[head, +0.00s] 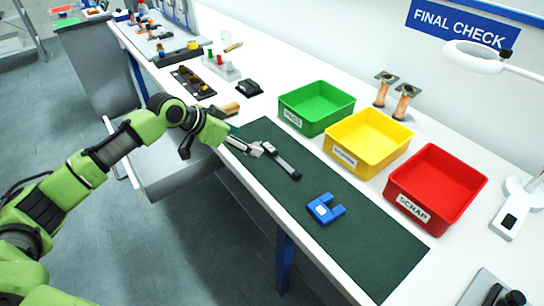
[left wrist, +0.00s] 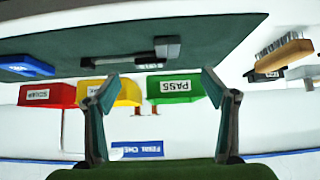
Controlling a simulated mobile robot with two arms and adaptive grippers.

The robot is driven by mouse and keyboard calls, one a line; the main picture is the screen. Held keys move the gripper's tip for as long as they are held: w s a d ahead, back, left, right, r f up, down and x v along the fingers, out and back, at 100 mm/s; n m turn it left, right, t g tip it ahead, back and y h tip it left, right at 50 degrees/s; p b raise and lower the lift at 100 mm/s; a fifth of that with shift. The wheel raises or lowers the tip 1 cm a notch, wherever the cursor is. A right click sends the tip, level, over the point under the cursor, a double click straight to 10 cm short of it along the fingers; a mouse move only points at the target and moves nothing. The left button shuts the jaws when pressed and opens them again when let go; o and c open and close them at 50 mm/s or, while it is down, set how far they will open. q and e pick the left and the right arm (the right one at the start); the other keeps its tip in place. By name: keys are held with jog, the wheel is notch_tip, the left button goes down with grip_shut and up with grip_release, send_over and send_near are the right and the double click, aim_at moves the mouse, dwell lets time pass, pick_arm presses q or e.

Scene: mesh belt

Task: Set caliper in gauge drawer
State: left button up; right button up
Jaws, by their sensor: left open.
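The caliper (head: 284,164), a dark bar with a grey-black head, lies on the dark green mat (head: 345,242). It also shows in the left wrist view (left wrist: 120,59), lying across the space beyond my fingertips. My left gripper (head: 257,150) is open and empty, close to the caliper's head end; whether it touches cannot be told from the head view. A pale grey open drawer (head: 178,187) juts out from the table's front edge, partly hidden behind my left arm. Its inside is mostly hidden. My right gripper is not in view.
Green (head: 310,116), yellow (head: 352,152) and red (head: 420,204) bins line the mat's back side. A blue block (head: 325,209) lies on the mat. A wooden-handled brush (head: 226,109) lies near my left wrist. Two copper-coloured parts (head: 403,102) stand behind the bins.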

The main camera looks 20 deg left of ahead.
aim_at(264, 147)
pick_arm(q)
jog(key=shift+x, duration=0.95)
jog(key=shift+w+d+f+p, duration=0.3)
jog(key=shift+d+p, duration=0.1)
jog(key=p+x, duration=0.1)
jog(key=x, duration=0.2)
jog(key=shift+d+f, duration=0.2)
jog(key=shift+d, duration=0.1)
jog(key=shift+w+d+f, duration=0.2)
jog(key=shift+w+f, duration=0.05)
jog(key=shift+f, duration=0.1)
jog(key=shift+a, duration=0.1)
jog(key=shift+r, duration=0.1)
jog(key=c, duration=1.6)
jog(key=shift+o, duration=0.2)
